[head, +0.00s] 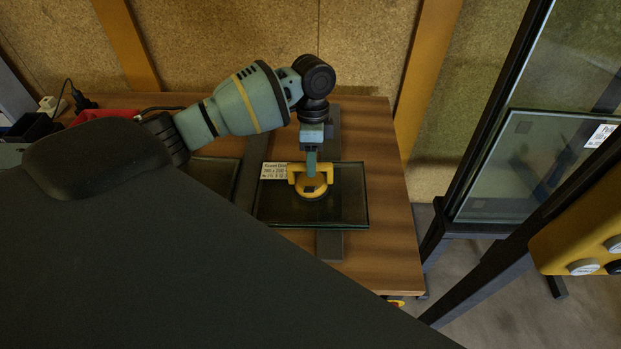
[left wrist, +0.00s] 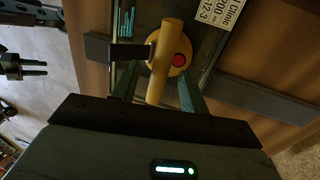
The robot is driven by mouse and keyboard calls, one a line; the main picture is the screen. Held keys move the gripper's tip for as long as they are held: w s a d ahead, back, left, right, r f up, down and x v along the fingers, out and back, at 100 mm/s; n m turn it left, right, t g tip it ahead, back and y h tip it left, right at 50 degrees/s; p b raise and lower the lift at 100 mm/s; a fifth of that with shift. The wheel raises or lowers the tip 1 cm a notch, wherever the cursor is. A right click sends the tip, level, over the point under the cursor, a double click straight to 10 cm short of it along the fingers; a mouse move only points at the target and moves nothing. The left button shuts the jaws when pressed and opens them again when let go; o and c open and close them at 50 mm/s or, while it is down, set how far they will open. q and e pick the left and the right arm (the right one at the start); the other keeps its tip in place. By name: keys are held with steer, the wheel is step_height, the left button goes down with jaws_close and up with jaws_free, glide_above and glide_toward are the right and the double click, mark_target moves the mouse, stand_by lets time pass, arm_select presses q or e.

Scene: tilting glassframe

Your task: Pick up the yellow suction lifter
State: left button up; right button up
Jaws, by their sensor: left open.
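The yellow suction lifter (head: 314,190) stands on a dark glass pane (head: 350,206) on the wooden table. My left gripper (head: 311,172) points down over the lifter, with its fingers at the handle. In the left wrist view the lifter's yellow bar handle (left wrist: 163,62) lies between the two open fingers of the left gripper (left wrist: 157,78). A red button (left wrist: 179,60) shows on the lifter's round body. Contact between fingers and handle cannot be made out.
A white label (head: 273,170) lies at the pane's upper left corner. Dark rails (head: 329,244) run under the pane. Bare table (head: 385,190) lies to the right. A dark frame with glass (head: 500,165) stands at the right, near a yellow box with suction cups (head: 580,230).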

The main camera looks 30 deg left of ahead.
mark_target(323, 183)
arm_select(q)
steer(key=shift+s+d+f, duration=0.1)
steer(key=shift+d+f, duration=0.05)
steer(key=shift+f, duration=0.55)
steer(key=shift+s+d+f, duration=0.1)
steer(key=shift+f, duration=0.6)
jaws_close()
